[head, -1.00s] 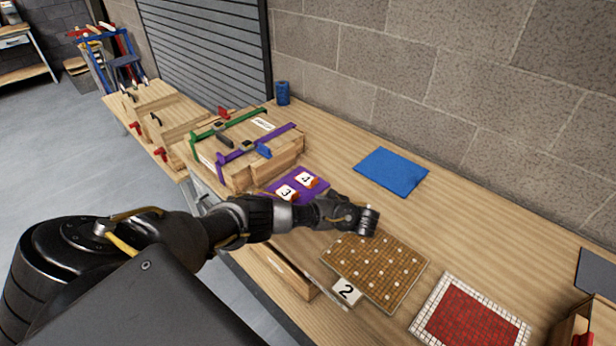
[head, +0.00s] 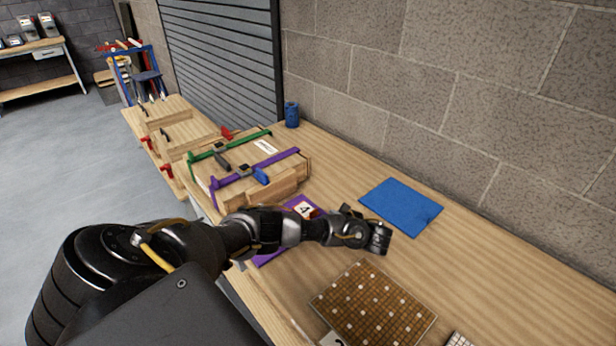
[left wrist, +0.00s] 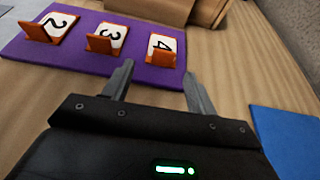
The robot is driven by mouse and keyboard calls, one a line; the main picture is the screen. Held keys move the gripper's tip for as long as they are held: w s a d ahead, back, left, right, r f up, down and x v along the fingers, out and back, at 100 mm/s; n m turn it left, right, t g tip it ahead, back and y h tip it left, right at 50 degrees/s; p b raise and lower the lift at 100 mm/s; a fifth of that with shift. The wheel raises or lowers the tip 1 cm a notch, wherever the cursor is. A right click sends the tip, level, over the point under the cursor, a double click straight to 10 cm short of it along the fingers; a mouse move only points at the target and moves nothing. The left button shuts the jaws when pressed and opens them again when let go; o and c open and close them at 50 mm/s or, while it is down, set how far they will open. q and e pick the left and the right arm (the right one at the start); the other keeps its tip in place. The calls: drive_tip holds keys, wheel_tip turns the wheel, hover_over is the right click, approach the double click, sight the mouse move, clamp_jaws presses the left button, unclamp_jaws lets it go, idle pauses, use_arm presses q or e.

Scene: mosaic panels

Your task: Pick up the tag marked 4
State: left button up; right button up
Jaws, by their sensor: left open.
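The tag marked 4 (left wrist: 162,49) stands in an orange holder at the right end of the purple mat (left wrist: 88,68) in the left wrist view. In the head view the tag marked 4 (head: 305,210) shows just behind my left arm. Tags marked 3 (left wrist: 108,39) and 2 (left wrist: 50,28) stand to its left on the mat. My left gripper (left wrist: 158,78) is open and empty; its fingertips are just in front of the mat's near edge, short of the tag. In the head view my left gripper (head: 380,238) is over the bench, right of the mat. My right gripper is not in view.
A blue mat (head: 401,206) lies right of my gripper. A brown mosaic panel (head: 373,305) lies nearer on the bench, with a tag partly cut off at its edge. Clamped wooden blocks (head: 283,185) stand behind the purple mat. The bench between the mats is clear.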

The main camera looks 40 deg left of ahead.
sight(314, 213)
use_arm(q)
drive_tip(key=shift+w+a+f+b, duration=0.2)
drive_tip(key=shift+a+f+b, duration=0.15)
drive_tip(key=shift+a, duration=0.15)
drive_tip(key=shift+w+a+f+b, duration=0.2)
drive_tip(key=shift+a+f+b, duration=0.15)
drive_tip(key=shift+a, duration=0.1)
drive_tip(key=shift+r, duration=0.15)
drive_tip(key=shift+s+a+f+b, duration=0.1)
drive_tip(key=shift+a+f+b, duration=0.45)
drive_tip(key=shift+b, duration=0.5)
drive_tip(key=x, duration=0.1)
drive_tip(key=p+x, duration=0.1)
drive_tip(key=x, duration=0.1)
drive_tip(key=shift+a+r, duration=0.25)
drive_tip(key=shift+r, duration=0.05)
drive_tip(key=shift+a+f, duration=0.15)
drive_tip(key=shift+a, duration=0.05)
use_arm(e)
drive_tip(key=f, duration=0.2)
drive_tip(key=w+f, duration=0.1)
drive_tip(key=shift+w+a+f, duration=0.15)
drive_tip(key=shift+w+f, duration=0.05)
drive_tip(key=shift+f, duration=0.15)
use_arm(q)
drive_tip(key=shift+c, duration=0.3)
drive_tip(key=c, duration=0.8)
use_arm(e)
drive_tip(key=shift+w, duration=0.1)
